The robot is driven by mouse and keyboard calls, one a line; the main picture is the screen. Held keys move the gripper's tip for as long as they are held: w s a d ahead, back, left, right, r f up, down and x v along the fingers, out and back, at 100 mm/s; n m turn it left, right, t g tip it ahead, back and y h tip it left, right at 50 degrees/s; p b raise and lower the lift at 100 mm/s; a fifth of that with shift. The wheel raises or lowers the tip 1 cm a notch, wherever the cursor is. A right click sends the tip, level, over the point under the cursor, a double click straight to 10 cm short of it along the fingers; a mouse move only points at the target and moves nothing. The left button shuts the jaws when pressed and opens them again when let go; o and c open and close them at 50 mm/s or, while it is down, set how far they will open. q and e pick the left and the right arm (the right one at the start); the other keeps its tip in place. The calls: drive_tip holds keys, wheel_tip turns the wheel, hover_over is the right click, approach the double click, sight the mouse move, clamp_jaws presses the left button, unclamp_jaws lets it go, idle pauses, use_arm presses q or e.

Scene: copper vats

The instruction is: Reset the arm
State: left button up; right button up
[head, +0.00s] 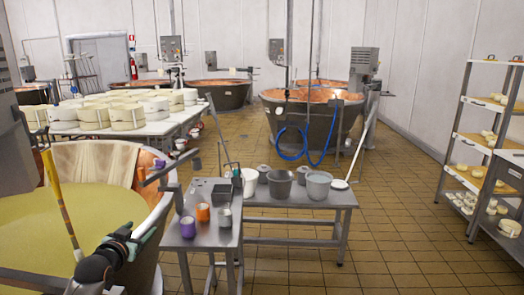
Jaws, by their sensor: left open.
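My left gripper (140,235) is at the lower left, in front of the rim of a large copper vat (160,205). Its dark wrist is low in the picture and its fingers point up and to the right. The jaws are open, and I see nothing held between them. A yellow stick (62,205) stands slanted over the vat's pale yellow liquid (30,225), just left of the gripper. My right gripper is not in view.
Cheese wheels (127,116) cover a table behind. A shelf rack (452,150) stands right. The tiled floor (400,240) is clear at centre right.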

use_arm(q)
drive_tip(key=s+d+f+g, duration=0.1)
drive_tip(key=s+d+f, duration=0.2)
drive_tip(key=s+f, duration=0.35)
drive_tip(key=s+d+f+h, duration=0.1)
drive_tip(key=s+d+f, duration=0.2)
drive_tip(key=s+f, duration=0.35)
drive_tip(key=s+d+f+g, duration=0.1)
drive_tip(key=s+d+f, duration=0.35)
drive_tip(key=f, duration=0.35)
drive_tip(key=s+d+f+g, duration=0.2)
drive_tip(key=s+d+f, duration=0.1)
drive_tip(key=s, duration=0.8)
drive_tip(key=s+d+f+g+h, duration=0.1)
drive_tip(key=s+d+f, duration=0.2)
drive_tip(key=s, duration=0.9)
drive_tip(key=shift+d+f+g+h, duration=0.3)
drive_tip(key=shift+f+g, duration=0.1)
drive_tip(key=shift+f, duration=0.45)
